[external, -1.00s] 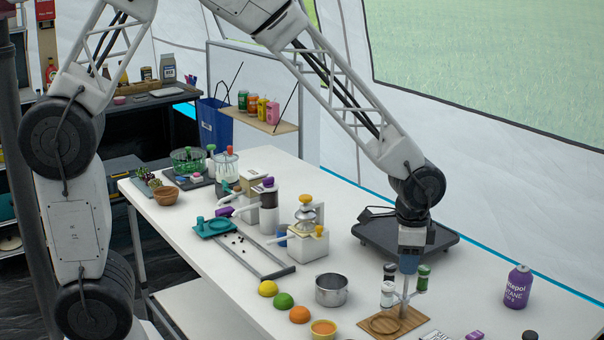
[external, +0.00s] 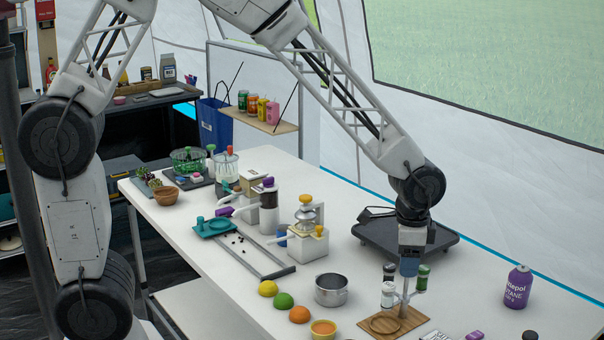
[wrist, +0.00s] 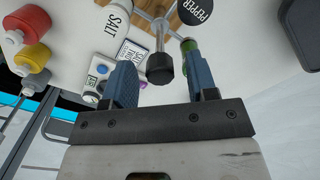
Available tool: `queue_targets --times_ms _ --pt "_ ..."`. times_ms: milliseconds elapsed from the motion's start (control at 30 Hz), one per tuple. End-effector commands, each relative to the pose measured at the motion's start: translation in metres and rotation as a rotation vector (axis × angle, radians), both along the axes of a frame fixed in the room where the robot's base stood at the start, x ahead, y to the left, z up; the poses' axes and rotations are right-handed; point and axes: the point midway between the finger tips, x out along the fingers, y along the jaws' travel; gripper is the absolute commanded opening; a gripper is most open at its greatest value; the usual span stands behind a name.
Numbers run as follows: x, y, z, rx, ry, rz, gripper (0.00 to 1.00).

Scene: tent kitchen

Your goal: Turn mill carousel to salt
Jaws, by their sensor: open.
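The mill carousel has a wooden base (external: 408,321) and a metal post with arms, at the front of the table in the external view. A white mill (external: 388,296), a black-topped mill (external: 389,270) and a green mill (external: 422,279) hang around it. My gripper (external: 408,272) points down over the post. In the wrist view its blue fingers (wrist: 157,58) are open, with a black-tipped post (wrist: 160,68) between them in the picture; contact cannot be told. The white mill marked SALT (wrist: 115,19) is left of it, a dark PEPPER cap (wrist: 198,9) upper right, and the green mill (wrist: 189,47) by the right finger.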

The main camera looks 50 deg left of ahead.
Motion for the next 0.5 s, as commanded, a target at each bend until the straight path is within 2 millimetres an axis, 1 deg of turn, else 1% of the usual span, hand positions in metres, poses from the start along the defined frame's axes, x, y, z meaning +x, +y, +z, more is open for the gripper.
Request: queue_targets --times_ms 167,267,500 --pt "0.000 0.000 0.008 -0.001 -0.001 0.000 0.53" --pt "0.000 0.000 0.016 -0.001 -0.002 0.000 0.53" --pt "0.000 0.000 0.047 -0.001 -0.002 0.000 0.53"
